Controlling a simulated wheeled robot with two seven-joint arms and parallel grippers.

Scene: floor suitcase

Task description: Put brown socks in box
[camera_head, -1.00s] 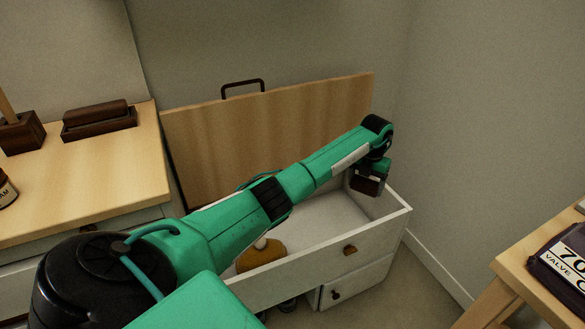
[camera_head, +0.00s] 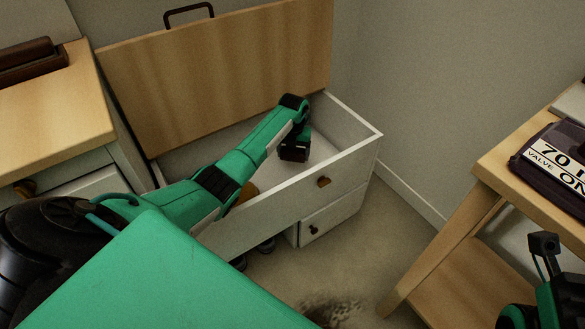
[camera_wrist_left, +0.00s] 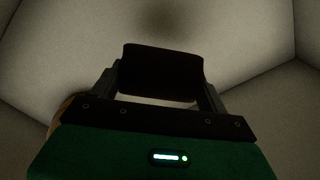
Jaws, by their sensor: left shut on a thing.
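The box (camera_head: 345,163) is a white chest with its wooden lid (camera_head: 220,75) raised at the back. My left arm reaches over its front wall, and my left gripper (camera_head: 294,148) is inside the box opening. In the left wrist view the two fingers of the left gripper are shut on a dark brown bundle, which looks like the brown socks (camera_wrist_left: 162,68). The pale inner walls and floor of the box lie beyond it. I cannot tell whether the bundle touches the floor.
A mustard-coloured thing (camera_head: 245,194) lies in the box, mostly hidden by my left arm. A wooden desk (camera_head: 70,110) stands at the left. A wooden table (camera_head: 492,160) with a dark labelled case (camera_head: 548,160) stands at the right.

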